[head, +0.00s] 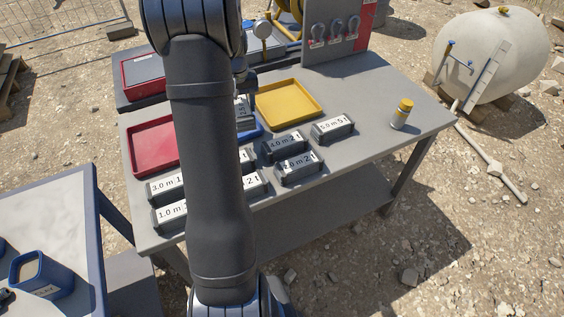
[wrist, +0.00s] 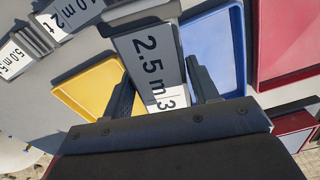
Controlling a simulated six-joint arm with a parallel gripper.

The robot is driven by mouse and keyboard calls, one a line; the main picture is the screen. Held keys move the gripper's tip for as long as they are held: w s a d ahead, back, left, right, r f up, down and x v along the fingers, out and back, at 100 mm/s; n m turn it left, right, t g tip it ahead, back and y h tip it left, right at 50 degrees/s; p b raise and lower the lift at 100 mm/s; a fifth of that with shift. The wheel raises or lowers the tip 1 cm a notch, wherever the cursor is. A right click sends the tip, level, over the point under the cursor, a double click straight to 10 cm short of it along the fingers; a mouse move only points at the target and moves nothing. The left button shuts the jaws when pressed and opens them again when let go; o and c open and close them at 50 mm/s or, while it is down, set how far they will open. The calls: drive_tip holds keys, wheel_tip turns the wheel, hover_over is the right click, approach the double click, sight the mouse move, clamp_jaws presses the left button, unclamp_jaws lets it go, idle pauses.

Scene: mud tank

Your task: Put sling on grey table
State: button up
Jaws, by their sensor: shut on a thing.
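A dark grey sling pack with a white label reading "2.5 m 3" is between my gripper's fingers in the wrist view (wrist: 152,48). My gripper (wrist: 163,90) is shut on it. In the head view a part of the held pack (head: 242,107) shows beside my arm, which hides the rest. In the wrist view the pack overlaps the gap between the yellow and blue trays; its height above the table is hard to tell. The grey table (head: 345,90) stands in the middle of the head view. Several other labelled packs, such as "5.0 m 5 t" (head: 332,127), sit along its front.
A yellow tray (head: 290,101), a red tray (head: 152,147) and a blue tray (head: 257,133) lie on the table. A yellow-capped bottle (head: 402,113) stands at the right. A shackle board (head: 335,40) rises at the back. Bare tabletop shows right of the yellow tray.

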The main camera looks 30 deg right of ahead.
drive_tip(key=s+d+m, duration=0.4)
drive_tip(key=s+d, duration=0.3)
drive_tip(key=d, duration=0.3)
drive_tip(key=s+d+m, duration=0.4)
drive_tip(key=s+d, duration=0.3)
drive_tip(key=d, duration=0.2)
drive_tip(key=s+d+m, duration=0.4)
drive_tip(key=s+d, duration=0.1)
drive_tip(key=s, duration=0.4)
drive_tip(key=s+d+m, duration=0.4)
drive_tip(key=s+d, duration=0.2)
drive_tip(key=s, duration=0.2)
hover_over(347, 151)
wheel_tip(347, 151, down, 7)
drive_tip(key=shift+s+r, duration=0.1)
drive_tip(key=shift+f, duration=2)
drive_tip(key=shift+f, duration=0.1)
drive_tip(key=o, duration=1.2)
drive_tip(key=shift+f, duration=0.1)
